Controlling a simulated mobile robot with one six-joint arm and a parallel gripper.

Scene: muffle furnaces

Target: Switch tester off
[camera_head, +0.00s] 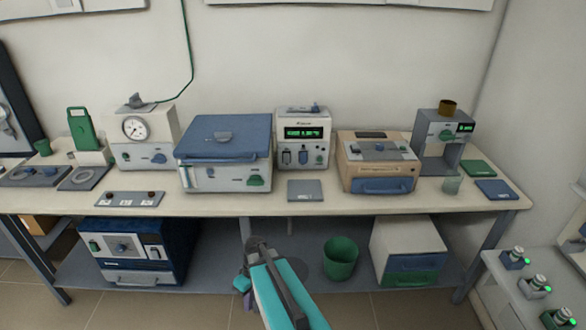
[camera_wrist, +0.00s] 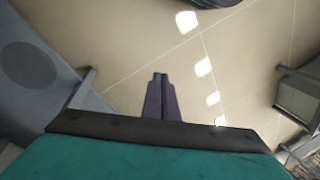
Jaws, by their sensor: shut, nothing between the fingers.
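No label that I can read says which device is the tester. A white box with a lit green display (camera_head: 303,138) stands at the middle back of the bench, with a small switch and sockets below the display. A grey stand-like device (camera_head: 443,140) at the right also has a small lit green display and a green knob. My gripper (camera_head: 243,284) is below the bench's front edge, apart from both devices. In the wrist view its dark fingers (camera_wrist: 159,78) are together and empty, over the tiled floor.
The bench (camera_head: 350,205) also holds a blue-lidded box (camera_head: 225,155), a gauge box (camera_head: 140,140) and a tan box (camera_head: 378,165). Below are a green bin (camera_head: 341,258), a blue furnace-like box (camera_head: 125,250) and a white drawer unit (camera_head: 407,245). Small lit units (camera_head: 535,287) stand at right.

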